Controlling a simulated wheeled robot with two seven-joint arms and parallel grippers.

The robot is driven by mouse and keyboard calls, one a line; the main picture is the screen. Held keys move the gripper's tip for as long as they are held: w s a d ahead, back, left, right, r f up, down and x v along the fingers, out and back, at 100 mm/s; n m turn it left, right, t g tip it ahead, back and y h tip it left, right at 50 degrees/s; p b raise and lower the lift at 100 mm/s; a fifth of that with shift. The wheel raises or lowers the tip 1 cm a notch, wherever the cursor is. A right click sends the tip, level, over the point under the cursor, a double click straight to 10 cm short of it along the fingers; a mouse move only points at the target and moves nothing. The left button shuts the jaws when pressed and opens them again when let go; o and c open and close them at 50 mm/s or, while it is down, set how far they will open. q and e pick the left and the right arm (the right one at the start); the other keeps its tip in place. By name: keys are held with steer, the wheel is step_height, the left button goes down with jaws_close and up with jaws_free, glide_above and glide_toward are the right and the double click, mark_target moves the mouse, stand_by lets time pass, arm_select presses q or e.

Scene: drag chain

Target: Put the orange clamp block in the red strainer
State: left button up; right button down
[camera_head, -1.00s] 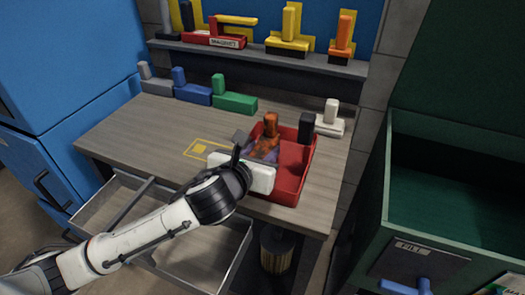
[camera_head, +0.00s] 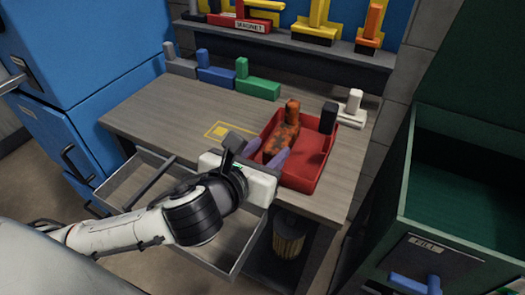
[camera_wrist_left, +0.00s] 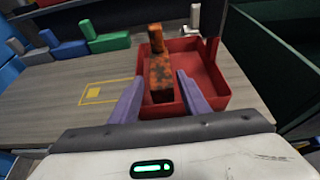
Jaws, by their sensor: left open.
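The orange clamp block (camera_head: 283,140), mottled with dark patches and with an upright knob at its far end, is in the left part of the red strainer (camera_head: 305,180), a shallow box-like tray on the table. In the left wrist view the block (camera_wrist_left: 160,72) lies straight ahead, inside the strainer's left side (camera_wrist_left: 205,85). My left gripper (camera_head: 265,155) is open. Its two purple fingers point at the block, with their tips on either side of its near end and visible gaps beside it. The block's underside is hidden. My right gripper is not in view.
Grey, blue and green (camera_head: 258,87) blocks stand along the table's back left. A white block (camera_head: 351,108) is behind the strainer; a dark upright piece (camera_head: 328,118) is at its back right corner. An open drawer (camera_head: 215,235) juts out in front. A green bin (camera_head: 450,200) stands right.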

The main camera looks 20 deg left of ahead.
arm_select(q)
steer(key=shift+v, duration=1.25)
